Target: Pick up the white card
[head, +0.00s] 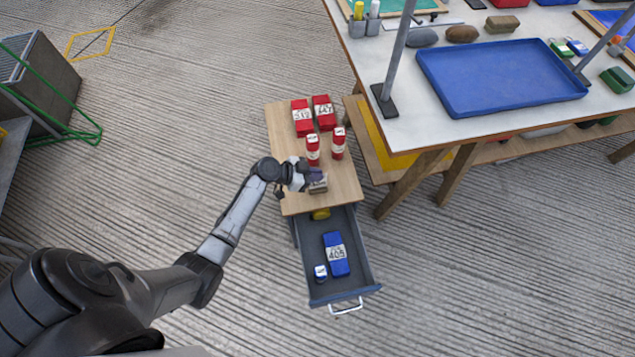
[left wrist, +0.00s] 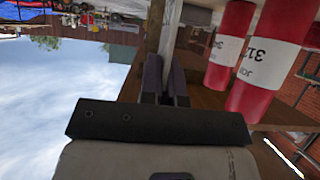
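My left gripper (head: 316,175) is low over the near end of the small cabinet's wooden top (head: 345,185). Its two dark fingers (left wrist: 165,85) are close together in the left wrist view, with a narrow pale strip showing between them. I cannot tell whether that strip is a card held there or something behind. A small grey-brown block (head: 318,186) sits on the top right at the fingertips. I cannot make out a separate white card; the gripper may hide it. My right gripper is not in view.
Two red-and-white cylinders (head: 312,152) (head: 338,145) stand just behind the gripper, with red packs (head: 302,118) (head: 324,112) beyond. The open drawer (head: 312,290) holds a blue pack (head: 336,254). A white table (head: 400,122) with a blue tray (head: 500,110) is at the right.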

